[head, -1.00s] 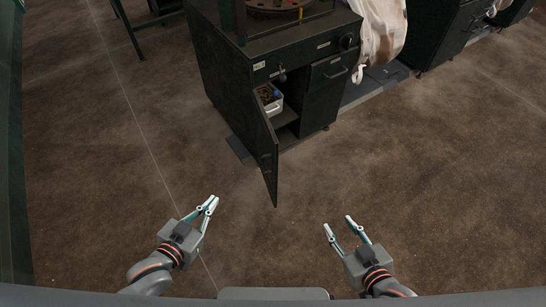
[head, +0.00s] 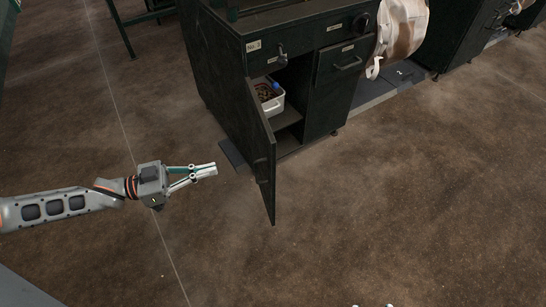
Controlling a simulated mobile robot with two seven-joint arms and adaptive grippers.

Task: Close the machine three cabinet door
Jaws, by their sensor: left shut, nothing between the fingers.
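A dark green cabinet (head: 224,92) stands at the upper middle of the head view. Its narrow door (head: 262,150) is swung open toward me, with the free edge low near the middle of the view.
A white bin (head: 272,104) with small contents stands inside the open compartment. A closed drawer and door with handles are on the cabinet's right side. A pale bag (head: 401,30) hangs behind at the right.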

